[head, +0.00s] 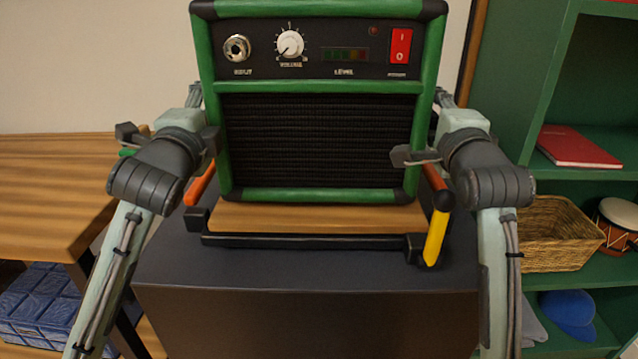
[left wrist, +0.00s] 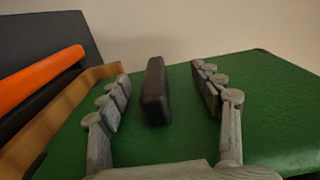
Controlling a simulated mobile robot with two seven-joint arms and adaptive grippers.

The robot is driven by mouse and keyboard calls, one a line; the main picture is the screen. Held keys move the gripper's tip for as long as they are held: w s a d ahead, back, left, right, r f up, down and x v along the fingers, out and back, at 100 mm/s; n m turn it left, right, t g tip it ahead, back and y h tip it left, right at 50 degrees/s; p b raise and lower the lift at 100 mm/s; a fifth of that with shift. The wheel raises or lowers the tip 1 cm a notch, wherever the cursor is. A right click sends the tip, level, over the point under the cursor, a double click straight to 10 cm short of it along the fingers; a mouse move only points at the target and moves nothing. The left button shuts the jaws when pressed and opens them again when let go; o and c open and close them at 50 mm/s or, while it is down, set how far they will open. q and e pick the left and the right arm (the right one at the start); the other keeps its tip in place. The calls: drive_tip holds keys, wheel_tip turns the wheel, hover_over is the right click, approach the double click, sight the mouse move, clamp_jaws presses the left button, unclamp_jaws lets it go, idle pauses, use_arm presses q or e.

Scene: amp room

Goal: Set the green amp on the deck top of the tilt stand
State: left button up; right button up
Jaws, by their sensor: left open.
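The green amp (head: 318,195) with a black grille and control panel stands upright in the middle of the head view. Its lower edge appears to rest on the wooden deck of the tilt stand (head: 300,220). Contact at the back is hidden. In the left wrist view the amp's green side (left wrist: 270,110) carries a dark handle (left wrist: 157,95). My left gripper (left wrist: 164,82) is open, with its fingers apart on either side of that handle. My right gripper (head: 412,156) is at the amp's right side, mostly hidden; its jaws are unclear.
The stand sits on a dark cabinet (head: 300,315) and has a yellow lever (head: 436,238) at right. Green shelves at right hold a red book (head: 578,147) and a wicker basket (head: 550,235).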

use_arm(q)
drive_tip(key=shift+o, duration=0.4)
drive_tip(key=s, duration=0.7)
drive_tip(key=shift+s, duration=0.25)
use_arm(e)
drive_tip(key=o, duration=0.8)
drive_tip(key=d, duration=0.7)
drive_tip(key=shift+s, duration=0.15)
drive_tip(key=shift+s, duration=0.1)
